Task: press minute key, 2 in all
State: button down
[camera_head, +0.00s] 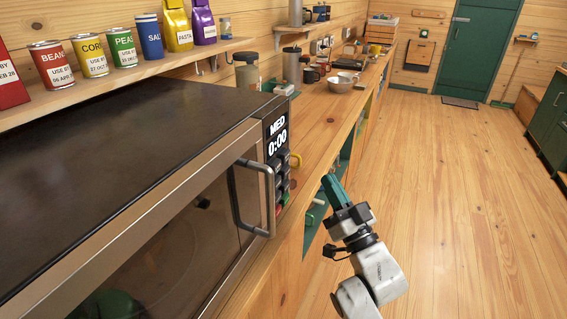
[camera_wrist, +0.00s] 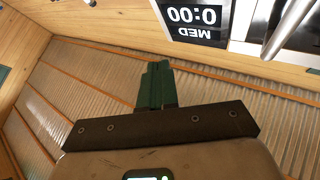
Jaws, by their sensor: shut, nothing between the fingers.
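The microwave (camera_head: 120,95) fills the left of the head view, its door closed. Its display (camera_head: 277,137) reads MED and 0:00; the display also shows upside down in the wrist view (camera_wrist: 197,22). Below the display is a column of dark keys (camera_head: 281,180), with a red and a green one near the bottom. I cannot tell which key is the minute key. My gripper (camera_head: 328,183) has teal fingers and is shut and empty. It is in front and to the right of the key panel, apart from it. The fingers also show in the wrist view (camera_wrist: 156,85).
The microwave door handle (camera_head: 254,198) sticks out just left of the keys. A wooden counter (camera_head: 315,125) runs back past a metal bowl (camera_head: 340,84). A shelf of cans and packets (camera_head: 125,66) hangs above. The wooden floor (camera_head: 450,190) at right is clear.

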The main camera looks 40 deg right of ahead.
aim_at(276, 167)
jog(key=shift+w, duration=0.15)
jog(key=w+a, duration=0.3)
jog(key=w, duration=0.5)
jog(key=shift+b, duration=0.45)
jog(key=shift+w+a+r+p, duration=0.15)
jog(key=shift+w+p, duration=0.2)
jog(key=shift+p, duration=0.2)
dwell(1.6)
jog(key=shift+w+a+p, duration=0.2)
jog(key=shift+w+p, duration=0.15)
jog(key=shift+w, duration=0.05)
dwell(0.8)
jog(key=shift+f, duration=0.2)
jog(key=shift+s+d+b, duration=0.3)
jog(key=shift+s+b, duration=0.45)
jog(key=shift+b, duration=0.1)
